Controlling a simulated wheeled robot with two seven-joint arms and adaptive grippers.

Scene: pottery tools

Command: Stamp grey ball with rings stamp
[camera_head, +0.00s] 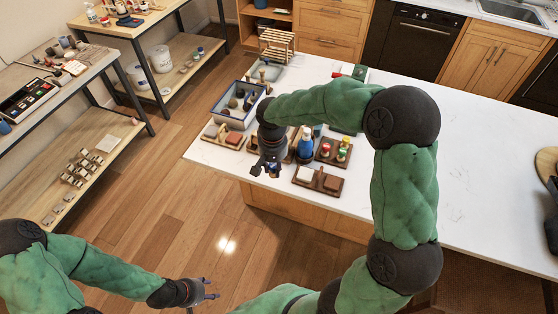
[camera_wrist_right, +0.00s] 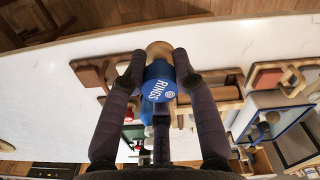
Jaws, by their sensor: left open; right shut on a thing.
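My right gripper (camera_head: 268,168) is above the near edge of the white counter (camera_head: 420,180), left of the blue bottle (camera_head: 305,146). In the right wrist view it is shut on a blue stamp (camera_wrist_right: 160,82) marked RINGS, with a rounded wooden end (camera_wrist_right: 159,48) between the fingers. Small grey shapes lie in the blue-rimmed tray (camera_head: 217,111), behind and left of the right gripper; I cannot tell which, if any, is the grey ball. My left gripper (camera_head: 208,290) is open and empty over the floor, well away from the counter.
Wooden boards with blocks stand close by: one (camera_head: 319,188) at the counter's near edge, one (camera_head: 332,158) with red and yellow items behind it, and one (camera_head: 214,139) to the left. A wooden rack (camera_head: 277,45) stands at the back. The counter's right side is mostly clear.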

